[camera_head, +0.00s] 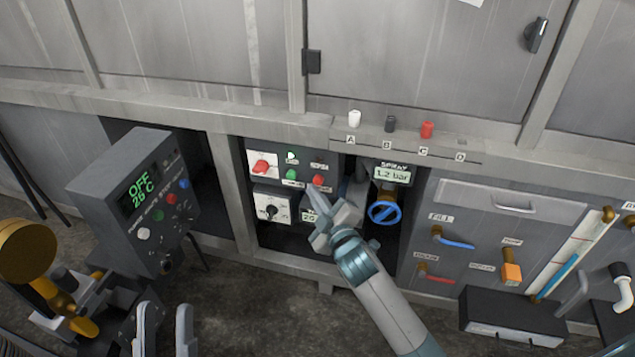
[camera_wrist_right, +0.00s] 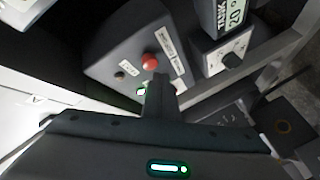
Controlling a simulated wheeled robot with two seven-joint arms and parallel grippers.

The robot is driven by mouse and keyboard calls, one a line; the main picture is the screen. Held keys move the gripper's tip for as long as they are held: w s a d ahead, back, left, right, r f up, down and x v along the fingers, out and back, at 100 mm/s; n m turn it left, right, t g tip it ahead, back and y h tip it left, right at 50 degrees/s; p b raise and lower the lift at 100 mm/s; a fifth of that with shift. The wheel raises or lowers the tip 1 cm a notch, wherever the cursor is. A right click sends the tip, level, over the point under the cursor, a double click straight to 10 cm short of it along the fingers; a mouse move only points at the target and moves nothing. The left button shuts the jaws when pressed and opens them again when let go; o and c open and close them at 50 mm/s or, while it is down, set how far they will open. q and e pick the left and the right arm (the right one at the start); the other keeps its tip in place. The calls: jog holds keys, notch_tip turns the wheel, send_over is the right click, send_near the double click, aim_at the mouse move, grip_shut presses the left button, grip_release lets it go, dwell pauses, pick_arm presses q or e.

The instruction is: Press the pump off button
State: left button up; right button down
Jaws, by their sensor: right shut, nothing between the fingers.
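The pump panel (camera_head: 283,185) is a dark box in the middle bay of the grey frame. A red button (camera_head: 318,180) and a green button (camera_head: 291,174) sit side by side on it, below a lit green lamp (camera_head: 292,157). My right gripper (camera_head: 322,213) is shut and empty, just below and right of the red button. In the right wrist view its fingers (camera_wrist_right: 158,84) point at the panel close to the red button (camera_wrist_right: 150,61); I cannot tell whether they touch. The button labels are too small to read. My left gripper (camera_head: 165,325) is open at the bottom left.
A red switch (camera_head: 262,166) and a black dial (camera_head: 271,211) are left of the buttons. A blue handwheel (camera_head: 384,211) is to the right, below a 1.2 bar display (camera_head: 391,174). A box showing OFF (camera_head: 139,190) stands at the left. Valve levers (camera_head: 455,241) are further right.

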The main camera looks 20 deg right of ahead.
jog(key=shift+w+d+r, duration=0.1)
jog(key=shift+w, duration=0.05)
jog(key=shift+w+d+p, duration=0.15)
jog(key=shift+w+p, duration=0.05)
jog(key=shift+p, duration=0.1)
dwell(0.4)
jog(key=shift+w+d, duration=0.25)
jog(key=shift+w, duration=0.15)
dwell(0.6)
dwell(0.3)
jog(key=shift+s+a+p, duration=0.5)
jog(key=shift+s+p, duration=0.15)
jog(key=shift+s, duration=0.15)
